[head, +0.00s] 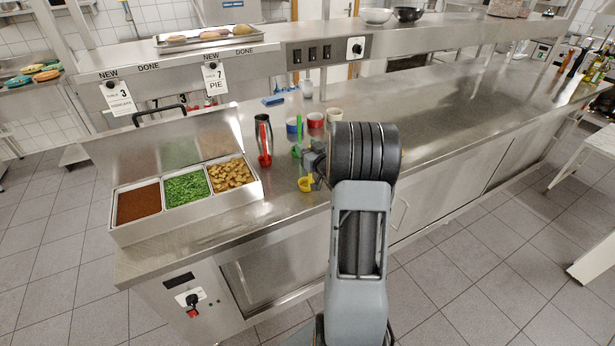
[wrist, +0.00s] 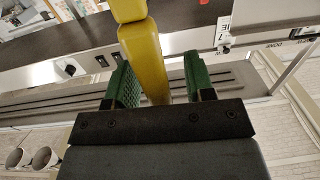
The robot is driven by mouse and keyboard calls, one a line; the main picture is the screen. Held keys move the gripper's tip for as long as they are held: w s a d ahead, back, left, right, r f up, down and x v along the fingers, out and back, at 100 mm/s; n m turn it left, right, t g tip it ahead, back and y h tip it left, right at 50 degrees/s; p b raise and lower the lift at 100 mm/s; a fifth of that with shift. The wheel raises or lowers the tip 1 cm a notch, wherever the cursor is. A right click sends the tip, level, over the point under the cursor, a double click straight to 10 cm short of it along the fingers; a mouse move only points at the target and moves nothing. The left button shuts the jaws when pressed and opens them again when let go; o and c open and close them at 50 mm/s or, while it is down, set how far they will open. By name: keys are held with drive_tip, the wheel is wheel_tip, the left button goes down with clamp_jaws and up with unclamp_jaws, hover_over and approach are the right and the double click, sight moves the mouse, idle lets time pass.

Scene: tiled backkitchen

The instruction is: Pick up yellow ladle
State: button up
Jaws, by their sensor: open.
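The yellow ladle (head: 304,184) is at the front edge of the steel counter, just left of my gripper (head: 314,160) in the head view. Its bowl end shows low there; my gripper hides part of the rest. In the wrist view the yellow ladle's handle (wrist: 149,60) passes between the two green fingers of my gripper (wrist: 158,80). The fingers are apart, with a clear gap to the right finger. The handle is closer to the left finger; I cannot tell whether it touches it.
A red ladle (head: 264,158) and a green ladle (head: 297,150) are left of my gripper, near a tall metal container (head: 262,128). Several small cups, one of them red (head: 315,120), stand behind. A food tray (head: 122,235) is at left.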

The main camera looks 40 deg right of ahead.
drive_tip(key=shift+w, duration=0.15)
clamp_jaws()
idle(0.4)
